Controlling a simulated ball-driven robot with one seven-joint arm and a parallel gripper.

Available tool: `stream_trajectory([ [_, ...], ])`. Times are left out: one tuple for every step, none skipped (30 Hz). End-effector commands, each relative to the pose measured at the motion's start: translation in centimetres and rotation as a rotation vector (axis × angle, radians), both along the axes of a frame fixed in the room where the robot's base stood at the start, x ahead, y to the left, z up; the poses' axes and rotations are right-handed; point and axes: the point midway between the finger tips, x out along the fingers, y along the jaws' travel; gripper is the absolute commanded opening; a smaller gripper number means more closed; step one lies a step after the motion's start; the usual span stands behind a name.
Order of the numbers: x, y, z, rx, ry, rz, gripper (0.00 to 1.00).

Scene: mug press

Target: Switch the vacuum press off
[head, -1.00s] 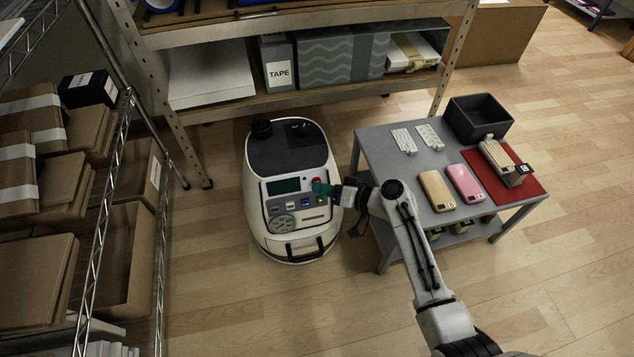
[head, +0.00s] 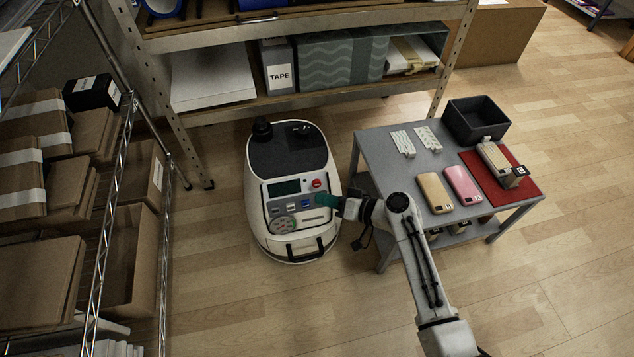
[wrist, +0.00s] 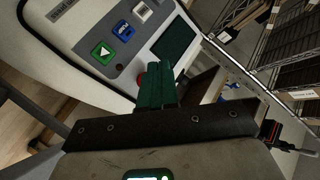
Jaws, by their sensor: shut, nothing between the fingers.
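The vacuum press (head: 268,228) is a white, rounded machine on the floor with a dark top. My gripper (head: 325,200) has green fingers, shut and empty, at the panel's right edge just below the red button. In the wrist view, the fingers (wrist: 158,80) partly hide the red button (wrist: 140,79). The green triangle button (wrist: 103,53) shows left of them; the head view hides it. Contact cannot be told.
A grey table (head: 385,170) stands to the right with phones, a red mat (head: 525,188) and a dark bin (head: 475,119). A shelf (head: 215,112) stands behind the press, and a wire rack with boxes stands left. Floor is clear in front.

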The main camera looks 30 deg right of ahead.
Motion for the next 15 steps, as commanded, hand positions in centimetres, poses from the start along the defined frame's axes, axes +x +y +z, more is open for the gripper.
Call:
stream_trajectory([
  [-0.5, 0.2, 0.4, 0.001, 0.000, -0.001, 0.00],
  [-0.7, 0.2, 0.5, 0.000, 0.000, 0.000, 0.00],
  [-1.1, 0.4, 0.6, 0.000, 0.000, 0.000, 0.00],
  [-1.4, 0.5, 0.6, 0.000, 0.001, 0.001, 0.00],
  [-1.6, 0.6, 0.7, 0.000, 0.001, 0.001, 0.00],
  [-1.9, 0.7, 0.8, 0.000, 0.000, 0.001, 0.00],
  [-2.2, 0.8, 0.8, 0.001, 0.001, 0.001, 0.00],
  [-2.4, 0.8, 0.9, 0.001, 0.001, 0.001, 0.00],
  [-2.8, 0.9, 1.0, 0.001, 0.001, 0.001, 0.00],
  [-3.0, 1.0, 1.0, 0.000, 0.001, 0.001, 0.00],
  [-3.2, 1.1, 1.0, 0.000, 0.001, 0.001, 0.00],
  [-3.5, 1.2, 1.1, 0.000, 0.001, 0.001, 0.00],
  [-3.7, 1.2, 1.2, -0.001, 0.000, 0.000, 0.00],
  [-3.8, 1.3, 1.2, -0.001, 0.000, 0.000, 0.00],
  [-4.0, 1.3, 1.2, -0.001, 0.000, 0.000, 0.00],
])
